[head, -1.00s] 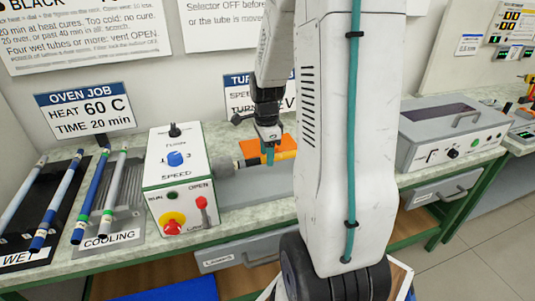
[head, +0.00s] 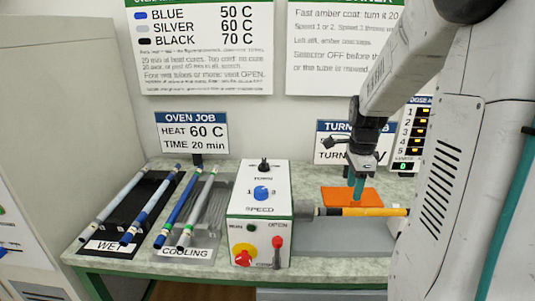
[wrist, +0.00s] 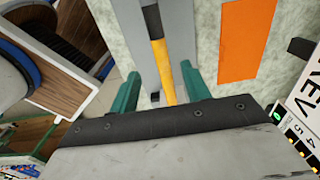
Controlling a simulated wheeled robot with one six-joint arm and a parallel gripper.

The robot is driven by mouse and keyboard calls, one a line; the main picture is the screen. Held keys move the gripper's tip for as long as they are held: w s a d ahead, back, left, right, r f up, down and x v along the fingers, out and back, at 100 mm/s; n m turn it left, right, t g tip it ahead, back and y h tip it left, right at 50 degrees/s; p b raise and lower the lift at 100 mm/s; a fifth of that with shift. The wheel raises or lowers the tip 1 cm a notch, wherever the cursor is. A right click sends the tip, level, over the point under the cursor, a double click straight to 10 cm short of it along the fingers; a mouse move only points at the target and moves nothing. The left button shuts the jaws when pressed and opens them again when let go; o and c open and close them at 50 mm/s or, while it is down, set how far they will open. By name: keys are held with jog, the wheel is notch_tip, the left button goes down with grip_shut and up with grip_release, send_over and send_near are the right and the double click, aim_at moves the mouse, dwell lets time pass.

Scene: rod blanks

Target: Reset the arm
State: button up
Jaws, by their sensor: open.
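My gripper (head: 357,180) hangs fingers down over the turner on the bench, above the yellow tube (head: 375,212) held in the turner's grey chuck. In the wrist view its two green fingers (wrist: 157,88) are apart, with the yellow tube (wrist: 163,72) showing between them. It looks empty; I cannot tell the exact height of the fingers over the tube. The tube's right end is hidden behind my arm in the head view. The white turner box (head: 258,228) carries a blue speed knob, a yellow and red button and a red lever.
An orange pad (head: 350,194) lies behind the tube. Left of the box are the cooling rack (head: 188,252) and wet rack (head: 108,246), each with two tubes. A large pale cabinet (head: 62,120) stands at the far left. Signs stand along the wall.

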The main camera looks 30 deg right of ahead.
jog(key=shift+s+a+f+n, duration=0.1)
jog(key=shift+s+a+n, duration=0.1)
jog(key=shift+n, duration=0.35)
jog(key=shift+s+a+n, duration=0.1)
jog(key=shift+s+n, duration=0.05)
jog(key=shift+n, duration=0.4)
jog(key=s+a+r+n, duration=0.3)
jog(key=s+a+n, duration=0.2)
jog(key=a+n, duration=0.2)
jog(key=s+a+r+n+t, duration=0.1)
jog(key=s+a+r+n, duration=0.2)
jog(key=s+a+n, duration=0.2)
jog(key=s+a+r+n, duration=0.3)
jog(key=s+a+n, duration=0.2)
jog(key=a+n, duration=0.5)
jog(key=a, duration=0.2)
jog(key=shift+a+r, duration=0.35)
jog(key=shift+r, duration=0.05)
